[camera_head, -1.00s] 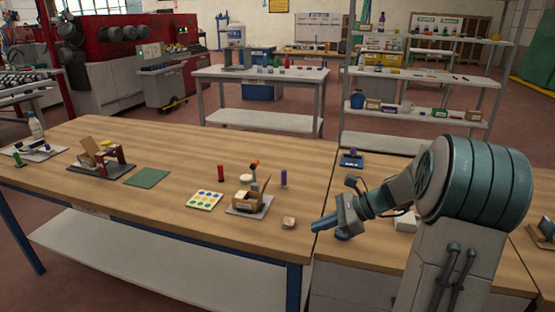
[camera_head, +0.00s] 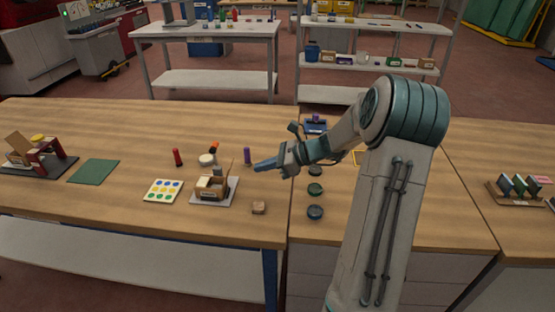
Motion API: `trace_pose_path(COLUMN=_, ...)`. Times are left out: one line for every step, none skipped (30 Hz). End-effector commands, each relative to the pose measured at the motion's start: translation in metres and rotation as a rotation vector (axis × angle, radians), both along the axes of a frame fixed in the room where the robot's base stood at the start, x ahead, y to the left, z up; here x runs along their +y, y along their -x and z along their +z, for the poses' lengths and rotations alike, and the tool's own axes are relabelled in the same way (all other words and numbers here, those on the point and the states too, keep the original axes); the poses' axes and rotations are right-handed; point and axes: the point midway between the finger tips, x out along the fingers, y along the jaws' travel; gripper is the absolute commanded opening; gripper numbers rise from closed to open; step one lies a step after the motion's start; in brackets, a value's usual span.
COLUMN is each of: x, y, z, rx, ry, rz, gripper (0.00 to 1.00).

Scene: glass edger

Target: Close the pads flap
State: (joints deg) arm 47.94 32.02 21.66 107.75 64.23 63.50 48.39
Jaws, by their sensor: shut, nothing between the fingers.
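A small open cardboard box (camera_head: 211,190) sits on a grey plate (camera_head: 229,199) near the front edge of the long wooden bench. Its brown flap (camera_head: 230,173) stands up at the box's right side, and something pale shows inside. I cannot read any label on it. My gripper (camera_head: 262,166) is shut and empty, pointing left, to the right of the flap and apart from it in the picture. Another cardboard piece (camera_head: 18,143) stands tilted in a red-framed stand at the far left.
A purple cylinder (camera_head: 247,156) stands between the flap and my gripper, slightly behind. A red cylinder (camera_head: 177,157), a white round jar (camera_head: 206,160), a dotted card (camera_head: 163,190) and a small wooden block (camera_head: 259,208) surround the box. Dark round pucks (camera_head: 315,212) lie to the right.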

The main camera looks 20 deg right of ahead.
Motion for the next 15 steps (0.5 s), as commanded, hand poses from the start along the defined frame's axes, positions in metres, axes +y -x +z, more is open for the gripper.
trace_pose_path(x=0.01, y=-0.005, z=-0.005, rx=0.002, ry=-0.002, rz=0.003, gripper=0.0)
trace_pose_path(x=0.014, y=-0.007, z=-0.007, rx=0.001, ry=-0.002, rz=0.004, gripper=0.0)
trace_pose_path(x=0.02, y=-0.011, z=-0.01, rx=0.001, ry=-0.002, rz=0.003, gripper=0.0)
trace_pose_path(x=0.025, y=-0.014, z=-0.007, rx=-0.001, ry=-0.001, rz=0.004, gripper=0.0)
trace_pose_path(x=0.029, y=-0.016, z=-0.004, rx=-0.002, ry=0.001, rz=0.003, gripper=0.0)
trace_pose_path(x=0.033, y=-0.019, z=-0.002, rx=-0.001, ry=0.002, rz=0.002, gripper=0.0)
trace_pose_path(x=0.036, y=-0.02, z=-0.001, rx=-0.001, ry=0.001, rz=0.002, gripper=0.0)
trace_pose_path(x=0.039, y=-0.022, z=0.0, rx=-0.001, ry=0.0, rz=0.003, gripper=0.0)
trace_pose_path(x=0.043, y=-0.024, z=0.001, rx=0.0, ry=0.001, rz=0.003, gripper=0.0)
trace_pose_path(x=0.045, y=-0.025, z=0.002, rx=0.0, ry=0.001, rz=0.001, gripper=0.0)
trace_pose_path(x=0.046, y=-0.026, z=0.003, rx=0.0, ry=0.001, rz=0.001, gripper=0.0)
trace_pose_path(x=0.048, y=-0.028, z=0.003, rx=0.0, ry=0.001, rz=0.0, gripper=0.0)
trace_pose_path(x=0.049, y=-0.028, z=0.004, rx=0.0, ry=0.001, rz=0.0, gripper=0.0)
trace_pose_path(x=0.05, y=-0.029, z=0.004, rx=0.0, ry=0.001, rz=0.0, gripper=0.0)
trace_pose_path(x=0.05, y=-0.029, z=0.004, rx=0.001, ry=0.001, rz=0.0, gripper=0.0)
